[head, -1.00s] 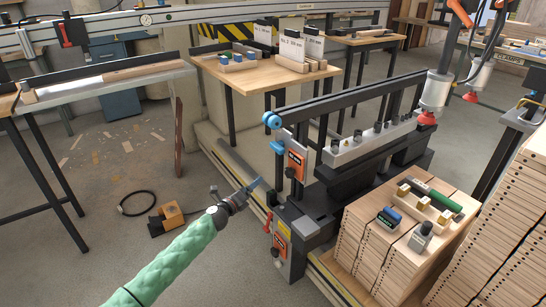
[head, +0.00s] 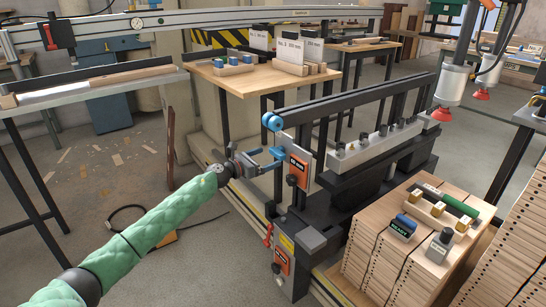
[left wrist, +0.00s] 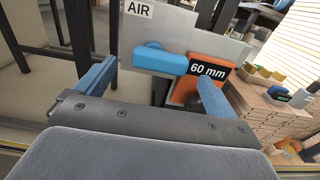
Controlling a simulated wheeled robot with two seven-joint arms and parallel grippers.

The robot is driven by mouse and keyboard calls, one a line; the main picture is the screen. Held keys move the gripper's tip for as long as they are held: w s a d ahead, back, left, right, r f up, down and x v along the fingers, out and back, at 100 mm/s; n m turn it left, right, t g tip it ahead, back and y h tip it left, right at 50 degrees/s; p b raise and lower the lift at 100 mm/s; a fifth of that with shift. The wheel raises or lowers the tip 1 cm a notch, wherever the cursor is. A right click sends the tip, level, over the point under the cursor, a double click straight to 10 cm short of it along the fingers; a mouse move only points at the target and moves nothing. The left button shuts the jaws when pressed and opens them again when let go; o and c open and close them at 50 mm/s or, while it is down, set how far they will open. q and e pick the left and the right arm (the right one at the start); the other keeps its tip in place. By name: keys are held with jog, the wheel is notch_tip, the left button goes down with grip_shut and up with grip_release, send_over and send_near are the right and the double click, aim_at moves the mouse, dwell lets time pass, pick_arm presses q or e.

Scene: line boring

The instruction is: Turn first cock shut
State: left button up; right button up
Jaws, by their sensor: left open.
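The cock has a blue handle (left wrist: 160,61) that lies about level below an "AIR" label (left wrist: 139,10) on a grey plate in the left wrist view. My left gripper (head: 264,161) is in front of the machine's upper left end, with blue fingers apart. In the left wrist view the fingers (left wrist: 156,88) stand to the left and right of the handle, with the handle in the gap ahead. I cannot tell whether either finger touches it. In the head view the gripper partly hides the cock. My right gripper is out of view.
An orange "60 mm" plate (left wrist: 200,78) sits close to the right finger. A red lever (head: 268,234) is lower on the machine. Stacked boards (head: 375,262) stand at the right.

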aim_at(274, 155)
pick_arm(q)
jog(key=shift+x, duration=1.9)
jog(key=c, duration=1)
